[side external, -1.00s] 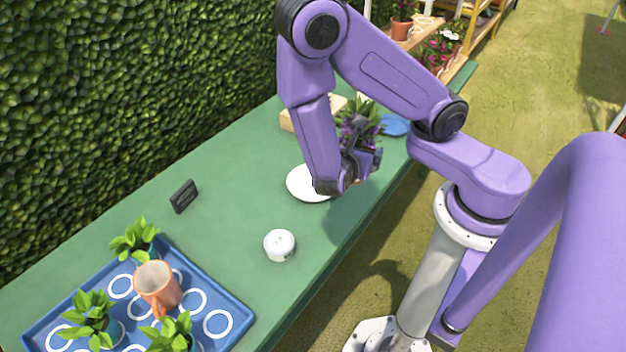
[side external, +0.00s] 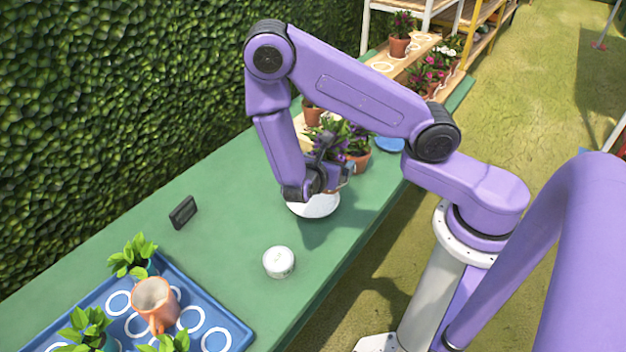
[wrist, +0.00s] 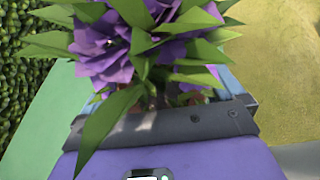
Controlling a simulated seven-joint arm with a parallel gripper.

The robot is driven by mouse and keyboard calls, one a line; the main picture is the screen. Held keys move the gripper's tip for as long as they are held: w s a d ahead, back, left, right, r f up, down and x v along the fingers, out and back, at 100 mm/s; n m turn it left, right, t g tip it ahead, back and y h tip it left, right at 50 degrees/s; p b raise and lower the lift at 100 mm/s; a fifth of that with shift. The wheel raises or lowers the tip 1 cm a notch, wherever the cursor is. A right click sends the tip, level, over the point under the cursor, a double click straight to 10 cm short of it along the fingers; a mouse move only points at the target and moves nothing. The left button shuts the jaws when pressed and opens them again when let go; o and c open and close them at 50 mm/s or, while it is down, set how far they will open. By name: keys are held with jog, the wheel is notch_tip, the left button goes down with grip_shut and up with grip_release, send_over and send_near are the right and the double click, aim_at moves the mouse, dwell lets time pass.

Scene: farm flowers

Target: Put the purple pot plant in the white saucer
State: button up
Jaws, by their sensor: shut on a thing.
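The purple pot plant shows its violet flowers and green leaves (side external: 322,137) just behind my gripper in the side view. Its flowers and leaves (wrist: 125,45) fill the top middle of the wrist view. My gripper (side external: 342,174) is shut on this plant and holds it above the table; the held pot is mostly hidden by the gripper. The white saucer (side external: 316,208) lies on the green table below my gripper, partly covered by my wrist. The exact gap between pot and saucer cannot be told.
A potted plant (side external: 358,160) stands close behind my gripper, and a terracotta pot (side external: 312,114) stands further back. A blue saucer (side external: 388,144) is near the table's right edge. A white round pot (side external: 279,262), dark sign (side external: 183,212) and blue tray (side external: 235,328) are in front.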

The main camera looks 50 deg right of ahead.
jog(key=shift+w+d+f, duration=0.1)
jog(key=shift+w+f, duration=0.8)
jog(key=shift+f, duration=0.65)
jog(key=shift+w+d+f, duration=0.15)
jog(key=shift+w+f, duration=0.8)
jog(key=shift+f, duration=0.55)
jog(key=shift+w+d+f, duration=0.1)
jog(key=shift+w+f, duration=0.8)
jog(key=shift+f, duration=0.65)
jog(key=shift+f, duration=0.15)
jog(key=o, duration=1)
jog(key=v, duration=1.2)
jog(key=s+r+m+g+y, duration=0.3)
jog(key=s+r+m+y, duration=0.5)
jog(key=s+r+y, duration=0.5)
jog(key=s+r, duration=0.7)
jog(key=s, duration=0.2)
